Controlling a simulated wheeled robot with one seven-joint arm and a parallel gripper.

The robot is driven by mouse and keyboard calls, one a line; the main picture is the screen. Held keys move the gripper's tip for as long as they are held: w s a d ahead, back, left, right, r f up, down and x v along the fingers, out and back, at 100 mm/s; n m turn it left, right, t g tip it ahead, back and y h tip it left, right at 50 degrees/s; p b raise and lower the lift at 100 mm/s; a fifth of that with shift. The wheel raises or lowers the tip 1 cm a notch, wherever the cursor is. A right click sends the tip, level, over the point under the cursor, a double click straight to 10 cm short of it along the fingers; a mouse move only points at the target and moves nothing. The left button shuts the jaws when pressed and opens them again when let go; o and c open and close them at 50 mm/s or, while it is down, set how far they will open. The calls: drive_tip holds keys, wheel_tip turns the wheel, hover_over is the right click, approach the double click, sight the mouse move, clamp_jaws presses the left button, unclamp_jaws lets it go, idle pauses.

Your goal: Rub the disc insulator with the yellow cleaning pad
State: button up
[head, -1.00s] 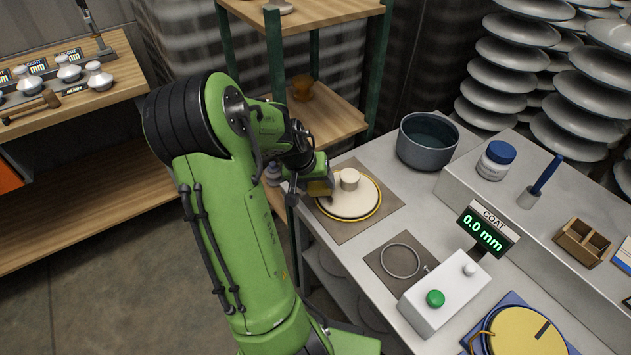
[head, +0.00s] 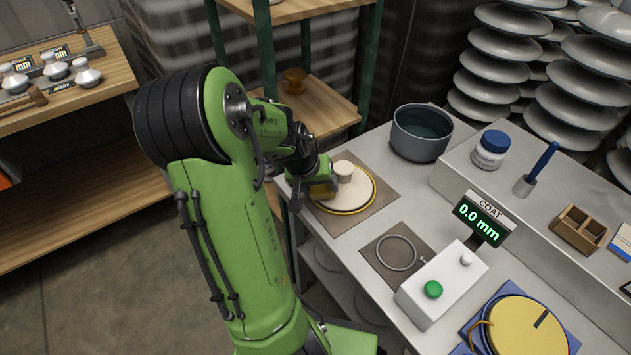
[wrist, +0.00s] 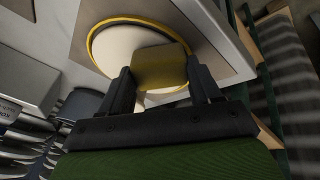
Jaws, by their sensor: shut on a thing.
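The disc insulator (head: 360,188) is a pale cream disc with a yellow rim and a small knob on top. It lies on a brown mat (head: 388,199) near the bench's left edge and also shows in the wrist view (wrist: 113,49). My gripper (head: 319,187) is over the disc's left part. In the wrist view, my gripper (wrist: 160,84) is shut on the yellow cleaning pad (wrist: 160,67), one finger on each side. The pad lies over the disc's edge region; I cannot tell whether it touches. The pad hides part of the disc and most of the knob in the wrist view.
A dark pot (head: 421,133) stands behind the disc. A wire ring (head: 397,252) on a mat and a white box with a green button (head: 433,289) stand in front, by a display reading 0.0 mm (head: 482,220). A yellow turntable (head: 525,326) sits at front right.

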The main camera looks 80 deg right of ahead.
drive_tip(key=shift+s+a+f+b, duration=0.15)
drive_tip(key=shift+s+a+b, duration=0.3)
drive_tip(key=shift+s+a, duration=0.65)
drive_tip(key=shift+s+d+f, duration=0.1)
drive_tip(key=shift+d+f, duration=0.05)
drive_tip(key=shift+w+d, duration=0.1)
drive_tip(key=shift+w, duration=0.15)
drive_tip(key=shift+w+d+r, duration=0.2)
drive_tip(key=shift+w+d, duration=1.8)
drive_tip(key=shift+w, duration=0.25)
drive_tip(key=shift+r, duration=0.15)
drive_tip(key=p+v, duration=0.2)
drive_tip(key=v, duration=0.1)
drive_tip(key=p+v, duration=0.2)
drive_tip(key=shift+w+d+r+p, duration=0.1)
drive_tip(key=shift+w+r+p, duration=0.05)
drive_tip(key=shift+r+p, duration=0.25)
